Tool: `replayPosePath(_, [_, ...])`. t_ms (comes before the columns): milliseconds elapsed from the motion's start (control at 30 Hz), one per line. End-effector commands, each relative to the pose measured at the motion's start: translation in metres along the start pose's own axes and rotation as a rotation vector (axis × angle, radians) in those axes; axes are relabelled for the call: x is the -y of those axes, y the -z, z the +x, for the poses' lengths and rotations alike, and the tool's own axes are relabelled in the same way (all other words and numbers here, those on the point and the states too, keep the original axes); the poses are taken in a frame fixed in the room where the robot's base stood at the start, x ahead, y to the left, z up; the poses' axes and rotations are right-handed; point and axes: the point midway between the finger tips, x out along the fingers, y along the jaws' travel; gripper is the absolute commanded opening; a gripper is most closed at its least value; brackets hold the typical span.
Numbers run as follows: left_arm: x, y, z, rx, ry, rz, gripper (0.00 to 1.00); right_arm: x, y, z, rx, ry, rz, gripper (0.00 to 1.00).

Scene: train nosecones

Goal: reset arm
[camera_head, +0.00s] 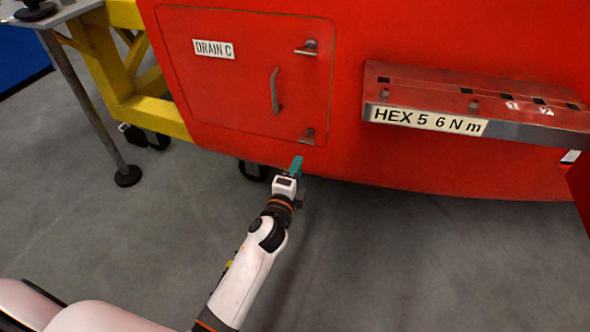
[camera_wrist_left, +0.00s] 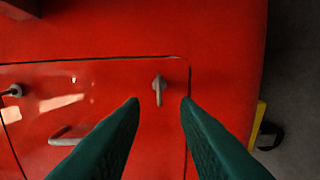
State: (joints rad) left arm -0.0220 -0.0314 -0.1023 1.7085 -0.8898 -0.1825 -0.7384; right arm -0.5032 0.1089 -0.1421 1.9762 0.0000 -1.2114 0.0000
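My left gripper (camera_head: 296,166) has teal fingers and is just below the lower edge of the red DRAIN C door (camera_head: 235,88) in the head view. In the left wrist view, the fingers (camera_wrist_left: 160,105) are spread apart with nothing between them. The lower latch (camera_head: 308,137) of the door shows ahead between the fingertips in the wrist view (camera_wrist_left: 159,88), apart from them. The door's bar handle (camera_head: 275,91) and upper latch (camera_head: 307,48) are above. My right gripper is not in view.
A red shelf (camera_head: 460,80) labelled HEX 5 6 N m juts out at the right. A yellow frame (camera_head: 125,70) and a grey table with a round-footed leg (camera_head: 85,95) stand at the left. Grey floor (camera_head: 400,260) is open in front.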

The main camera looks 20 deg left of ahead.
Motion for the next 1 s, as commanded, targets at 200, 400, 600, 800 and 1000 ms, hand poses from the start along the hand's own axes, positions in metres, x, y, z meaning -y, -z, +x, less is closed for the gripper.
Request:
replayPosePath(200, [0.000, 0.000, -0.009, 0.000, -0.001, 0.000, 0.28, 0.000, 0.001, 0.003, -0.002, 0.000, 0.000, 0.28])
replayPosePath(400, [0.000, 0.000, -0.009, 0.000, -0.001, 0.001, 0.28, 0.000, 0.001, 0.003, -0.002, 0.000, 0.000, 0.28])
replayPosePath(600, [0.000, 0.000, -0.009, -0.001, 0.000, 0.000, 0.28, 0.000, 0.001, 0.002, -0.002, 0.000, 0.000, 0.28])
replayPosePath(800, [0.036, 0.018, -0.031, -0.078, 0.132, -0.176, 0.28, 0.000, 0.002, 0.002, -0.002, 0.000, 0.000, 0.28])
replayPosePath(1000, [0.135, 0.043, -0.118, -0.341, 0.518, -0.655, 0.28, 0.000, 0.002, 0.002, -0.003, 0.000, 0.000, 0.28])
